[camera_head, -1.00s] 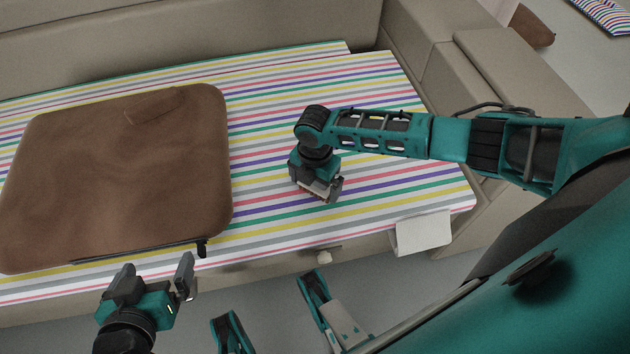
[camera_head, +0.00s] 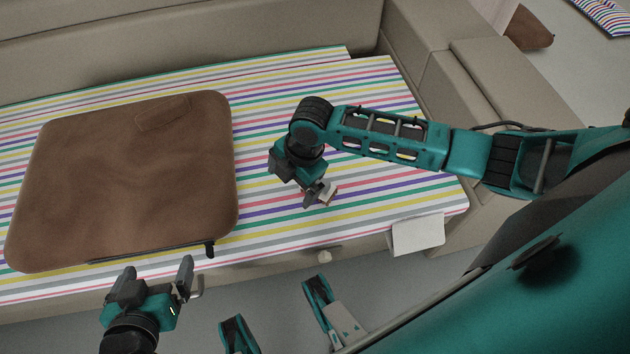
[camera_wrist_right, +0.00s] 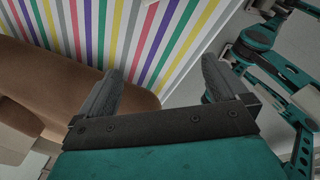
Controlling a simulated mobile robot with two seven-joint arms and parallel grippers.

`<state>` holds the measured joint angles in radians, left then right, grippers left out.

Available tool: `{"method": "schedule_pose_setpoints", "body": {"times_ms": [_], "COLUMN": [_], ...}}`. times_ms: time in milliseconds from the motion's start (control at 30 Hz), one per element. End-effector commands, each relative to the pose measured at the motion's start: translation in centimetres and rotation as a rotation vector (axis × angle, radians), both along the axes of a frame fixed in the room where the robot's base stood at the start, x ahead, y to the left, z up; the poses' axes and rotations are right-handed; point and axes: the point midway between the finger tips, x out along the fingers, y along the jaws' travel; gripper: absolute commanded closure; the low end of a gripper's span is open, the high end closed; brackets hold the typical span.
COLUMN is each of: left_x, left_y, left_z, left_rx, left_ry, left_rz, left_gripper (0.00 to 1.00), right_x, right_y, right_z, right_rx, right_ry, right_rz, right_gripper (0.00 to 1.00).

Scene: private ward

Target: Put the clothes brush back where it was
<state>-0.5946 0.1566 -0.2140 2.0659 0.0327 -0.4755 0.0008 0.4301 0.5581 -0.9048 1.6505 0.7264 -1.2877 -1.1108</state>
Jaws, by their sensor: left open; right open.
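I cannot make out the clothes brush for certain. A small pale piece with a brown edge (camera_head: 328,192) shows at the fingertips of my right gripper (camera_head: 318,195), partly hidden by it; I cannot tell whether it is the brush. The right gripper is over the striped cover, right of a brown cushion-like case (camera_head: 130,180). In the right wrist view the right gripper (camera_wrist_right: 158,72) has its fingers apart, with nothing seen between them. My left gripper (camera_head: 150,285) is open and empty, in front of the case's near edge.
The striped cover (camera_head: 370,90) is clear around the right gripper. A beige sofa back and armrest (camera_head: 430,60) bound it behind and on the right. A white sheet (camera_head: 418,235) hangs at the front edge. A pale knob (camera_head: 325,257) sits on the front panel.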

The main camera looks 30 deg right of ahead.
Motion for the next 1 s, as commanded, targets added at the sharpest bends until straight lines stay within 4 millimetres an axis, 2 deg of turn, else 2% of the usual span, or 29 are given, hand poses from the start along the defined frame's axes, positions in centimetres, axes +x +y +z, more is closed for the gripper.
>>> {"method": "schedule_pose_setpoints", "body": {"times_ms": [33,133,233,333,467,600,700,833,1000], "left_x": [0.0,0.0,0.0,0.0,0.1,0.1,0.1,0.1,0.1], "left_y": [0.0,0.0,-0.1,-0.1,-0.2,-0.3,-0.3,-0.3,-0.3], "left_z": [0.0,0.1,0.1,0.1,0.2,0.2,0.2,0.2,0.2], "left_rx": [0.000,-0.001,-0.002,-0.003,-0.008,-0.011,-0.012,-0.011,-0.011], "left_ry": [0.000,-0.001,-0.001,-0.001,-0.001,-0.002,-0.002,-0.002,-0.002], "left_rz": [0.000,0.001,0.000,0.001,0.004,0.006,0.007,0.006,0.006], "left_gripper": [0.00,0.00,0.00,0.00,0.00,0.00,0.00,0.00,0.00], "right_x": [-1.2,-2.1,-2.9,-3.7,-4.7,-6.1,-7.1,-7.9,-8.1], "right_y": [2.2,5.0,6.7,7.1,5.9,3.0,1.0,-0.6,-1.1], "right_z": [-0.5,-0.4,0.1,0.9,1.8,2.7,3.2,3.5,3.6], "right_rx": [0.081,0.234,0.382,0.518,0.678,0.804,0.861,0.901,0.913], "right_ry": [-0.015,-0.056,-0.087,-0.110,-0.143,-0.187,-0.221,-0.249,-0.258], "right_rz": [-0.079,-0.265,-0.467,-0.679,-0.960,-1.218,-1.342,-1.429,-1.452], "right_gripper": [0.00,0.00,0.00,0.00,0.00,0.00,0.00,0.00,0.00]}}
